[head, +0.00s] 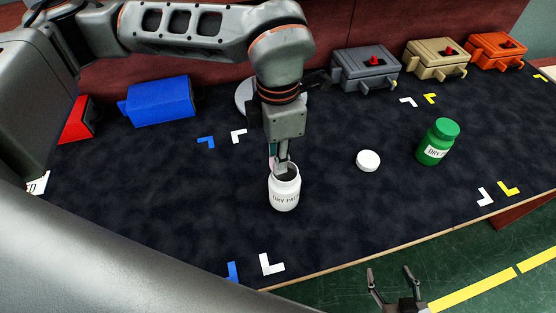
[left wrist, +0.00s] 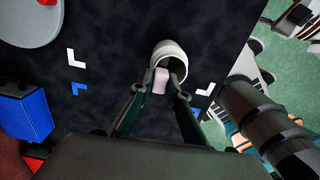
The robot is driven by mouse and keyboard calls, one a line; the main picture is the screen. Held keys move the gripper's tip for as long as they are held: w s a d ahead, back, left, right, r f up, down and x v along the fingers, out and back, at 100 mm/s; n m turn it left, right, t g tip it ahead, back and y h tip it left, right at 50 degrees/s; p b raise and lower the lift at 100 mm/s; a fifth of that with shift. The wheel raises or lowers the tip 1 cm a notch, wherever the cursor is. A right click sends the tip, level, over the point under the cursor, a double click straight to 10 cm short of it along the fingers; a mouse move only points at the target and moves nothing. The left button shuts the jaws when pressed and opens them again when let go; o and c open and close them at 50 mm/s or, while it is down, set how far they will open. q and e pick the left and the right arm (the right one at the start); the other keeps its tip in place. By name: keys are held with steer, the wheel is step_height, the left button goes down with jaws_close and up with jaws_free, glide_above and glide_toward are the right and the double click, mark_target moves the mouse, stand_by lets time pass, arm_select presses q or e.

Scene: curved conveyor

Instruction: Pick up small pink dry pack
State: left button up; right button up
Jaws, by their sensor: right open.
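An open white jar (head: 284,194) with a dry pack label stands upright on the dark table mat, and its mouth shows in the left wrist view (left wrist: 171,48). A small pink pack (left wrist: 160,82) shows at the jar's mouth in the left wrist view. My left gripper (head: 281,168) points down at the mouth, its fingertips on either side of the pack. I cannot tell whether the fingers press on it. The jar's inside is mostly hidden. My right gripper (head: 390,271) is open and empty beyond the table's front edge.
A white lid (head: 368,160) lies right of the jar, and a green capped jar (head: 436,144) stands farther right. Blue (head: 159,101), grey (head: 366,69), tan (head: 436,59) and orange (head: 496,51) cases line the back. The mat around the white jar is clear.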

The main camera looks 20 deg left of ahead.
arm_select(q)
steer(key=shift+c, duration=0.8)
arm_select(e)
steer(key=shift+s+f, duration=0.1)
steer(key=shift+s, duration=0.1)
arm_select(q)
steer(key=shift+r, duration=0.6)
step_height(320, 180, up, 19)
steer(key=p, duration=0.1)
steer(key=shift+p, duration=0.3)
arm_select(e)
steer(key=shift+s+a+r, duration=0.25)
steer(key=shift+r, duration=0.1)
arm_select(q)
steer(key=shift+f, duration=0.1)
